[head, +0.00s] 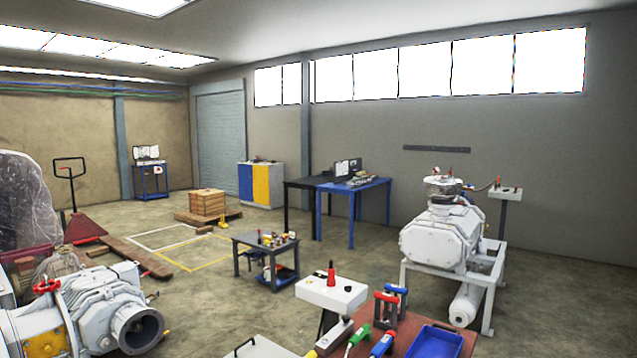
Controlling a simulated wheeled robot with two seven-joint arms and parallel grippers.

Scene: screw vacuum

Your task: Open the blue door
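A grey-white cabinet (275,170) stands against the far wall, left of the middle of the head view. Its left door is the blue door (245,183), and its right door is yellow (262,185). Both doors look shut. The cabinet is far off across the room, and any handle is too small to make out. Small items lie on the cabinet's top. Neither of my grippers shows in the head view.
White machines sit at left (85,310) and right (440,240). A tool bench with a blue tray (435,343) is close in front.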

